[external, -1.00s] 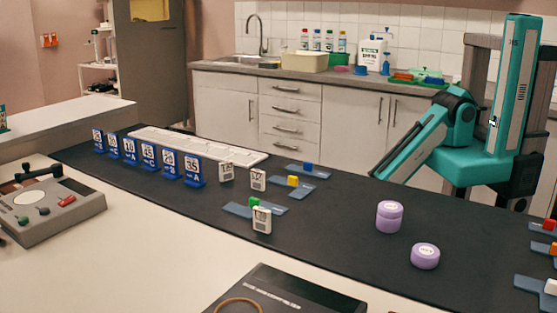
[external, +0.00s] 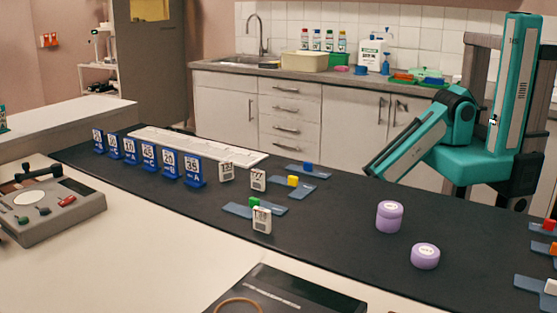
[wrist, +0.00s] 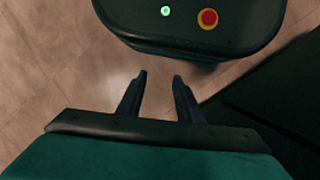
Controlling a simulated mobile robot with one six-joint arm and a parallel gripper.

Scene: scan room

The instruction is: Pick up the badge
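Three small white badge-like tags with dark print stand on the dark mat: one (external: 226,172) near the white rail, one (external: 258,181) right of it, and one (external: 262,222) nearer the front, by a green-topped blue plate. I cannot tell which is the badge. My gripper (wrist: 160,76) shows in the wrist view with its two dark fingers apart and nothing between them, over the floor beside my base. In the external view my gripper is hidden behind the table's far edge. No tag shows in the wrist view.
Several blue number cards (external: 148,157) stand in a row before a white rail (external: 200,148). Purple round containers (external: 425,257) are at the mat's right half. Blue plates with coloured blocks (external: 300,188) lie near the tags. A grey device (external: 45,218) sits at the left.

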